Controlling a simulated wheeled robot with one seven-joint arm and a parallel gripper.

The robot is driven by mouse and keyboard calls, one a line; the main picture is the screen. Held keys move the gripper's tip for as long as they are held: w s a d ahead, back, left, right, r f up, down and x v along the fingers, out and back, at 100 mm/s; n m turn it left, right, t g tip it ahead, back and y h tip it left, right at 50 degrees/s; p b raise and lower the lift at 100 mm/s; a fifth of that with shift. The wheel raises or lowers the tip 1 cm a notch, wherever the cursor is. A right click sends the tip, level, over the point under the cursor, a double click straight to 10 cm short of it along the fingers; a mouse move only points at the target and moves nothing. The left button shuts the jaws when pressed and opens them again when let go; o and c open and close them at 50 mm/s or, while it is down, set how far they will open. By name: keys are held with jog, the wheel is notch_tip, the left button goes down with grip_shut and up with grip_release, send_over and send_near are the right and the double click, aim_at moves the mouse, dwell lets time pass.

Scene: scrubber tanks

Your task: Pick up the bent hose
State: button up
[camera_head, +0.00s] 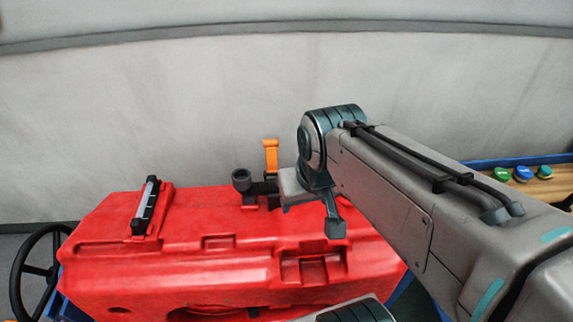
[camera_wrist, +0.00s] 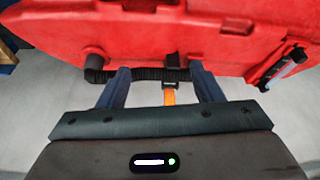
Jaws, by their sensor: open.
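The bent hose is black and ribbed. In the head view its open round end (camera_head: 241,179) stands up at the back edge of the red tank (camera_head: 180,262), and the rest is partly hidden by my arm. In the wrist view the hose (camera_wrist: 146,74) runs crosswise along the tank's edge, with its end bent at the left. My gripper (camera_wrist: 160,69) is open, with one finger towards each side of the picture and the hose's ribbed length crossing between them. I cannot tell whether the fingers touch it. In the head view my gripper is mostly hidden by my own arm.
An orange handle (camera_head: 271,156) stands beside the hose. A black-and-white fitting (camera_head: 146,205) lies on the tank's left part. A black steering wheel (camera_head: 38,270) is at far left. A wooden surface (camera_head: 540,186) with coloured knobs is at right. A grey wall (camera_head: 150,110) rises behind.

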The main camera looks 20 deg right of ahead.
jog(key=w+d+f+m+g+b, duration=0.25)
jog(key=w+d+m, duration=0.25)
jog(key=w+m, duration=0.5)
jog(key=w+d+f+m+g+b, duration=0.1)
jog(key=w+d+m+g, duration=0.35)
jog(key=w+m, duration=0.55)
jog(key=shift+y, duration=0.3)
jog(key=x, duration=0.7)
jog(key=shift+s+d+f, duration=0.15)
jog(key=shift+d+f, duration=0.05)
jog(key=shift+f, duration=0.2)
jog(key=shift+t, duration=0.3)
jog(key=shift+p+x, duration=0.75)
jog(key=shift+x, duration=1.95)
jog(key=shift+a+r, duration=0.1)
jog(key=shift+a, duration=0.05)
jog(key=c, duration=1.2)
